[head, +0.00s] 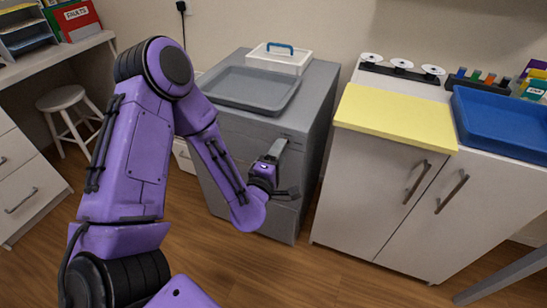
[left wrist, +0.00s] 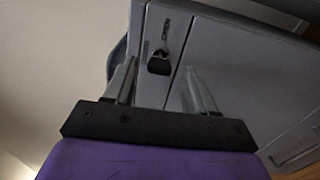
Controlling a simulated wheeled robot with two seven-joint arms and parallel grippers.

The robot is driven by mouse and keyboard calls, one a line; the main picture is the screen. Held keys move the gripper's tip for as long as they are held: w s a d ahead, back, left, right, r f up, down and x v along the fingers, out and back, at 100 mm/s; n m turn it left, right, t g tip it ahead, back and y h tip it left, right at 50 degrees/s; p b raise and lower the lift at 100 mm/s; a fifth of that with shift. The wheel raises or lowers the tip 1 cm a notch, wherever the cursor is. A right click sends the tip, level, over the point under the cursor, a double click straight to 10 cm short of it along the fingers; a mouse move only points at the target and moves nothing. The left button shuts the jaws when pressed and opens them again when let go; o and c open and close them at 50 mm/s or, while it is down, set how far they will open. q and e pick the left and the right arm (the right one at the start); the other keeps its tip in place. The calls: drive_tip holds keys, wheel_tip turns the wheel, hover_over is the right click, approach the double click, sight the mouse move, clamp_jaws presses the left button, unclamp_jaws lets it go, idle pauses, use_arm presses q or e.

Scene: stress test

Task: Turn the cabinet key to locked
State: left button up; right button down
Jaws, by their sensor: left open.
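The grey cabinet (head: 312,150) stands in the middle of the head view. The left wrist view shows its grey front (left wrist: 215,75) close up, with a small dark key (left wrist: 159,63) in it and the word OPEN printed beside it. My left gripper (head: 281,170) is at the cabinet's front, near its upper right part. It is open, and in the left wrist view its two fingers (left wrist: 160,78) stand on either side of the key, apart from it as far as I can see. The key cannot be made out in the head view. My right gripper is not in view.
A grey tray (head: 283,101) and a white box (head: 285,64) with a blue handle sit on the cabinet. To the right stands a white cupboard (head: 365,180) with a yellow top (head: 395,115) and a blue tray (head: 500,120). A white stool (head: 65,100) stands at left.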

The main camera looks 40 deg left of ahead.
use_arm(q)
drive_tip(key=p+v, duration=0.1)
drive_tip(key=v, duration=0.6)
drive_tip(key=shift+s+p, duration=0.3)
drive_tip(key=shift+p, duration=0.1)
drive_tip(key=shift+d, duration=0.1)
drive_tip(key=s+d+f+m+g+h+p, duration=0.1)
drive_tip(key=s+f+m+g+h+p, duration=0.1)
drive_tip(key=s+f+m+g+p, duration=0.75)
drive_tip(key=s+f+m+g, duration=0.1)
drive_tip(key=s, duration=0.4)
drive_tip(key=s+a+f+m+g+y+p, duration=0.1)
drive_tip(key=s+f+m+g, duration=0.2)
drive_tip(key=s, duration=0.3)
drive_tip(key=shift+s+a+m+g, duration=0.25)
drive_tip(key=shift+a+m+g, duration=0.1)
drive_tip(key=shift+g, duration=0.3)
